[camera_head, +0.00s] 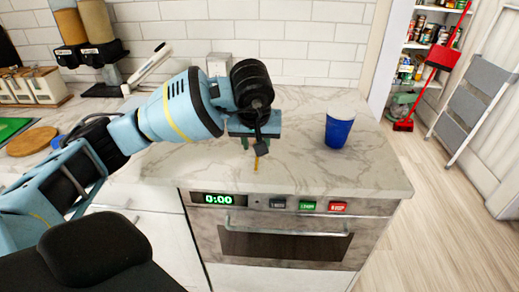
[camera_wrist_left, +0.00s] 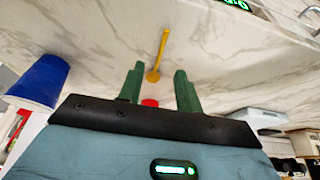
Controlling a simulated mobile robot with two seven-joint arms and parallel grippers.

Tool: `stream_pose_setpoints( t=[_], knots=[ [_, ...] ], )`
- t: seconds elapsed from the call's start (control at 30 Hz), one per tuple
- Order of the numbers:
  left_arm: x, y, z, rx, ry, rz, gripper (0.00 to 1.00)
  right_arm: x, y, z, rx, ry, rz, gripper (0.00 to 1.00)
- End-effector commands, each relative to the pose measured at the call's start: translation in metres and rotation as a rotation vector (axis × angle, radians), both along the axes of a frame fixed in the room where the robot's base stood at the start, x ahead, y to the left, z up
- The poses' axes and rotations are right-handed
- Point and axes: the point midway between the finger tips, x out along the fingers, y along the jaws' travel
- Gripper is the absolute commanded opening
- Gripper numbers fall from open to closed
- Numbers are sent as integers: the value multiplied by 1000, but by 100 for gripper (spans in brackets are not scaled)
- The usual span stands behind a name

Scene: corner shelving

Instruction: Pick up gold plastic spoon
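The gold spoon (camera_head: 256,163) lies on the marble counter near its front edge, above the oven; only its handle end shows in the head view, the rest hidden behind my gripper. In the left wrist view the spoon (camera_wrist_left: 162,50) shows whole, its rounded end close to the space between the green fingers. My left gripper (camera_head: 255,146) points down over the counter. In the left wrist view its fingers (camera_wrist_left: 157,68) are apart with nothing clamped between them. I cannot tell the exact height of the fingertips above the spoon. My right gripper is in neither view.
A blue cup (camera_head: 340,130) stands on the counter to the right of my left gripper. An oven (camera_head: 285,246) is below the front edge. Dispensers (camera_head: 82,36), canisters (camera_head: 35,86) and a wooden board (camera_head: 32,141) are at the left. Counter around the spoon is clear.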

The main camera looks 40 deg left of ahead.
Motion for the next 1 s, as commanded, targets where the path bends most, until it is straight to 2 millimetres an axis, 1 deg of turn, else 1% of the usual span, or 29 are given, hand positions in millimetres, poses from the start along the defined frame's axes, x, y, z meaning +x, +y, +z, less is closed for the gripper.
stream_pose_setpoints(
  t=[0.03,0.1,0.27,0.37,0.6,0.7,0.97,1.0],
  knots=[
    [1,1,-6,-1,3,0,35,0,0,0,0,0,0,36],
    [3,2,-13,-1,3,0,35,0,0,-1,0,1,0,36],
    [5,3,-16,-2,1,0,35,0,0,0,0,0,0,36],
    [7,4,-22,-3,2,1,35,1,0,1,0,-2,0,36],
    [16,12,-53,-4,3,1,35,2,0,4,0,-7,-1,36],
    [19,13,-61,-3,1,0,35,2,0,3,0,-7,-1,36],
    [20,14,-63,-2,0,0,35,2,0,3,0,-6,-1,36],
    [20,14,-63,-2,0,0,32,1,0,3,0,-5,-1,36]
  ],
)
